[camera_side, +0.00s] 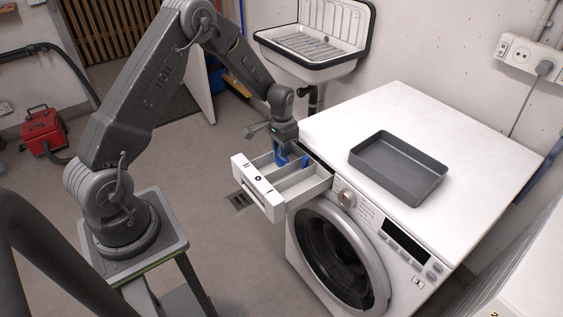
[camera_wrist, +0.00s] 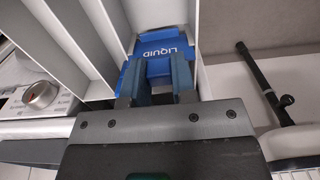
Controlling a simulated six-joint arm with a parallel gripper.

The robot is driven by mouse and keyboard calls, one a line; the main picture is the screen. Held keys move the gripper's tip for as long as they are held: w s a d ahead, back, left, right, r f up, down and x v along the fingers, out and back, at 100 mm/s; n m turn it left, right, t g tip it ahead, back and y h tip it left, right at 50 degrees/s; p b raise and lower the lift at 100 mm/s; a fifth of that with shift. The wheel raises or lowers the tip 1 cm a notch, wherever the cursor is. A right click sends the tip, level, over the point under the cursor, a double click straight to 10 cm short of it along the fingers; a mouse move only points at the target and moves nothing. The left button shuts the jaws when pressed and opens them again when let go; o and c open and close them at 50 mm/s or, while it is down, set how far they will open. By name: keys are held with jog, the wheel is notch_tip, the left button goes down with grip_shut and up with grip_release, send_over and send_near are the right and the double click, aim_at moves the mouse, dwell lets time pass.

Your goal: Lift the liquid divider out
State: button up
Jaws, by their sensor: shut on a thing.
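The blue liquid divider (camera_wrist: 160,45), marked LIQUID, is in an end compartment of the white detergent drawer (camera_side: 261,186). In the wrist view the drawer's thin white walls (camera_wrist: 75,40) run beside it. My gripper (camera_wrist: 157,85) is shut on the divider's near part, one finger on each side. In the side view my gripper (camera_side: 287,146) points down into the open drawer, with blue (camera_side: 281,158) showing below it. The divider's lower part is hidden, so I cannot tell whether it touches the compartment floor.
The drawer sticks out from the white washing machine (camera_side: 345,262) with a round dark door. A grey tray (camera_side: 398,168) lies empty on the machine's top, with clear room around it. A sink (camera_side: 313,45) hangs on the wall behind. A second machine edge is at the lower right.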

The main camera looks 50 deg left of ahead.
jog(key=shift+r, duration=2)
